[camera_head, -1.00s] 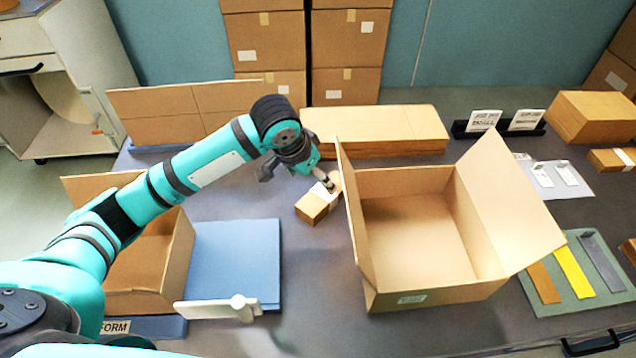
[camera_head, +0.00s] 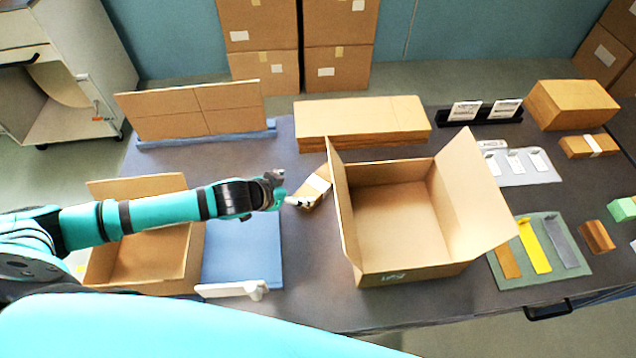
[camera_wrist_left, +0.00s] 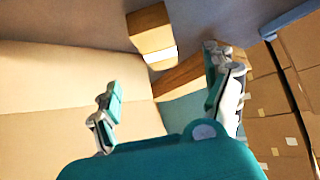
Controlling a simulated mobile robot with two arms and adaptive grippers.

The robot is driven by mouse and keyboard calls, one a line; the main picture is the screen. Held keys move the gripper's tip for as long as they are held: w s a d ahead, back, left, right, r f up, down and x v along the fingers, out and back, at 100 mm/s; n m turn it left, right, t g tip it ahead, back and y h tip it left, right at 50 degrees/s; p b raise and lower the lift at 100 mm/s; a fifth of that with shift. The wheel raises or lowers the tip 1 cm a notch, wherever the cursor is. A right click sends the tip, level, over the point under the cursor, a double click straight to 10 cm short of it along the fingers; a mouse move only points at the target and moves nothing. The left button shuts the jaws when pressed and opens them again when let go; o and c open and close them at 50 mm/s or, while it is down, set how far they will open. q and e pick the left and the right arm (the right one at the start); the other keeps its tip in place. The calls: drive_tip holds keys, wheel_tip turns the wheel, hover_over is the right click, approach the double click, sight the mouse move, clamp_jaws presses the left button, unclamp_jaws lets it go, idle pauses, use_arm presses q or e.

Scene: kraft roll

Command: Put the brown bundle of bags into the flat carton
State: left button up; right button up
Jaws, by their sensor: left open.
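The brown bundle (camera_head: 317,186) with a white band lies on the table, close to the left flap of the wide open carton (camera_head: 415,272). The carton stands upright with its flaps spread and looks empty. My left gripper (camera_head: 297,202) is at the near left end of the bundle; the head view does not show whether they touch. In the left wrist view the gripper (camera_wrist_left: 168,100) is open with nothing between its fingers. There a brown banded bundle (camera_wrist_left: 148,30) lies ahead of the fingertips, apart from them. My right gripper is not in view.
A second open carton (camera_head: 140,268) stands at the left beside a blue board (camera_head: 235,262). Flat cardboard stacks (camera_head: 362,118) lie behind. Another banded brown bundle (camera_head: 588,146) lies at the far right. A green mat (camera_head: 505,277) with coloured strips lies right of the wide carton.

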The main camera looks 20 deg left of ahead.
sight(317, 184)
use_arm(q)
drive_tip(key=x, duration=0.7)
drive_tip(key=shift+w+f+p, duration=0.15)
drive_tip(key=shift+w+p, duration=0.1)
drive_tip(key=shift+p, duration=0.15)
drive_tip(key=shift+w+d+f, duration=0.2)
drive_tip(key=shift+w, duration=0.15)
drive_tip(key=shift+p+x, duration=0.55)
drive_tip(key=shift+x, duration=1.75)
drive_tip(key=shift+d+r, duration=0.1)
drive_tip(key=c, duration=1.5)
drive_tip(key=shift+r, duration=0.1)
